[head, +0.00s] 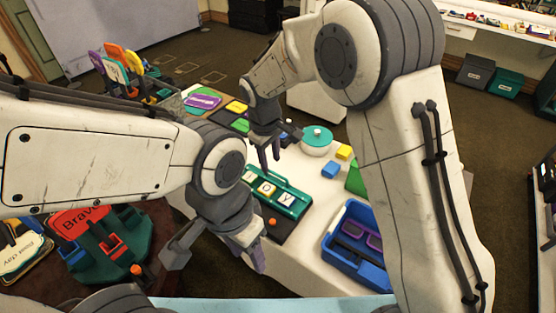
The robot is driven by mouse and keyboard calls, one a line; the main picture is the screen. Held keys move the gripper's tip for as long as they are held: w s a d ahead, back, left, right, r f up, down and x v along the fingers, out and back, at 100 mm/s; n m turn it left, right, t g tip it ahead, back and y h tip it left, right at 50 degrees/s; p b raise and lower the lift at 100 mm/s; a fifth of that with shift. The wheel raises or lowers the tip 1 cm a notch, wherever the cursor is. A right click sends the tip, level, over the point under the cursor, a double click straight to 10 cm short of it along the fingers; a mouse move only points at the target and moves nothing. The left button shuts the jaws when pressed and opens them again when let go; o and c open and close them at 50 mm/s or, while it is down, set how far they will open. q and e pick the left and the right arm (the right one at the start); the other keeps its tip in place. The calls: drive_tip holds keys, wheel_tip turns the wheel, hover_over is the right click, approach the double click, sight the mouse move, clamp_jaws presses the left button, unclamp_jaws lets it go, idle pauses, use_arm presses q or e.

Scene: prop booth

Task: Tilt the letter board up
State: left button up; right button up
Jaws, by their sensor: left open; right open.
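The letter board (292,206) is a green board with pale letter tiles, one reading Y, in the middle of the head view. It lies low over a dark base (299,231) on the white table, and an orange knob (272,222) shows near its front. My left gripper (216,250) is open and empty, to the left and front of the board, with one finger near the dark base. My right gripper (269,152) is open, beyond the board's far edge; whether it touches anything is unclear.
On the white table (303,269), a blue bin (335,263) with purple glasses stands at the right. A teal-lidded round pot (317,136), a blue block (330,170) and a yellow block (344,152) sit behind. A red "Bravo" sign (80,217) stands at the left.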

drive_tip(key=n+p, duration=0.1)
approach(280, 176)
drive_tip(key=f, duration=0.2)
drive_tip(key=f+p, duration=0.1)
drive_tip(key=f, duration=0.2)
drive_tip(key=w+f+p, duration=0.1)
drive_tip(key=f, duration=0.1)
drive_tip(key=shift+d+f, duration=0.15)
drive_tip(key=shift+f, duration=0.2)
clamp_jaws()
idle(0.9)
